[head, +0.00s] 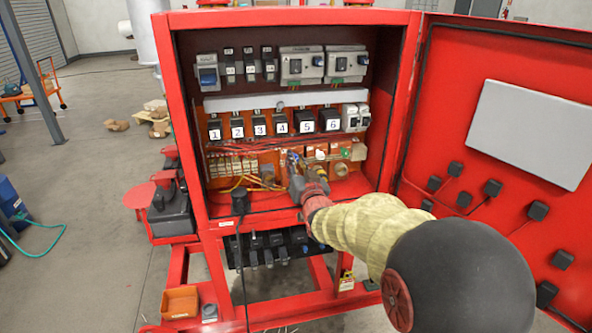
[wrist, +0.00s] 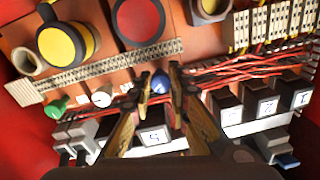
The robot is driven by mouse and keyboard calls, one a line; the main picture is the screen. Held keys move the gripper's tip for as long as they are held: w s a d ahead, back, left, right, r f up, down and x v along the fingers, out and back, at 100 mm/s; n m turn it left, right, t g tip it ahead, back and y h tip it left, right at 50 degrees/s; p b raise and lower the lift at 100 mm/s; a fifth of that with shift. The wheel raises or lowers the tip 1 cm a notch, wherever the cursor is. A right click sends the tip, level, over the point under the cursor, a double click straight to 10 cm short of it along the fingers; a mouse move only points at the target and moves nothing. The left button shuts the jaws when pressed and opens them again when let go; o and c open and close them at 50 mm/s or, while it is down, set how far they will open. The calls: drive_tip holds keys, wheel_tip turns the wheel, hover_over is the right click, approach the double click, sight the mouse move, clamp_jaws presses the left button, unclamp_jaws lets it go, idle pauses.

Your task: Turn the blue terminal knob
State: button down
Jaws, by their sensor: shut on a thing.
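The blue terminal knob (wrist: 160,84) shows in the wrist view between the two fingertips of my gripper (wrist: 161,76). My gripper is shut on it, and the fingers cover its sides. In the head view my gripper (head: 295,164) reaches into the lower part of the open red cabinet, below the numbered row; the knob is mostly hidden by the fingers there. A white knob (wrist: 102,96) and a green knob (wrist: 57,107) sit in the same row, to the left in the wrist view.
Numbered black blocks (head: 281,123) and red wires (head: 240,147) lie close to my fingers. A large red round button (wrist: 138,20) and a yellow one (wrist: 66,43) stand nearby. The open red door (head: 480,70) is right of my arm.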

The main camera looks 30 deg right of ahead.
drive_tip(key=m+b, duration=0.1)
drive_tip(key=m, duration=0.1)
drive_tip(key=m+b, duration=0.1)
drive_tip(key=shift+f+m, duration=0.3)
drive_tip(key=shift+m, duration=0.1)
drive_tip(key=shift+r+m+b, duration=0.1)
drive_tip(key=shift+m+b, duration=1.05)
drive_tip(key=shift+m, duration=0.25)
drive_tip(key=shift+r, duration=0.1)
drive_tip(key=c, duration=1.8)
unclamp_jaws()
drive_tip(key=shift+o, duration=0.7)
drive_tip(key=shift+s+a, duration=0.1)
drive_tip(key=v, duration=1.1)
drive_tip(key=shift+s+a, duration=0.15)
drive_tip(key=shift+s, duration=0.2)
